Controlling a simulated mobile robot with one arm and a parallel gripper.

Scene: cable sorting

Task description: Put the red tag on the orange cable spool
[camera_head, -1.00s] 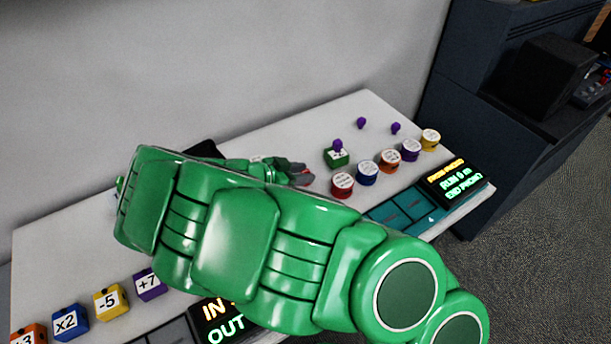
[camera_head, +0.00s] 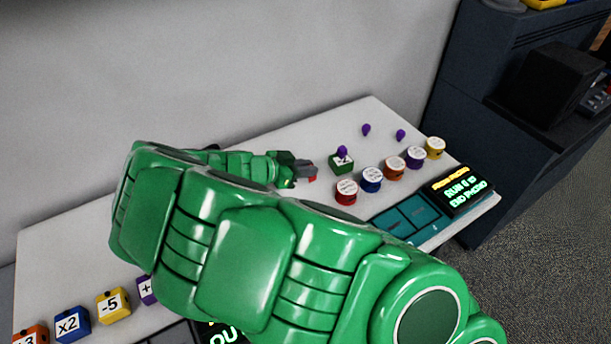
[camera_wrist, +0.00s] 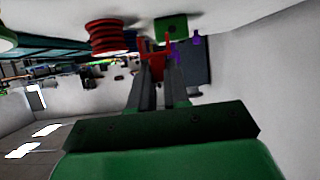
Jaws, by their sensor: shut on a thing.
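My gripper (camera_head: 307,170) is shut on the red tag (camera_head: 313,178), held left of the row of spools. The wrist view shows the red tag (camera_wrist: 154,58) between the two grey fingers (camera_wrist: 160,80). The orange cable spool (camera_head: 393,170), with a white top, stands third in the row, right of the blue spool and apart from my gripper. I cannot make it out surely in the wrist view. The red spool (camera_head: 346,194) is the nearest one to my gripper; it also shows in the wrist view (camera_wrist: 110,38).
A blue spool (camera_head: 371,181), purple spool (camera_head: 415,158) and yellow spool (camera_head: 435,148) share the row. A green block (camera_head: 341,165) bears a purple tag (camera_head: 342,152). Two purple pieces stand behind. Teal trays (camera_head: 408,218) and a display (camera_head: 460,190) lie in front.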

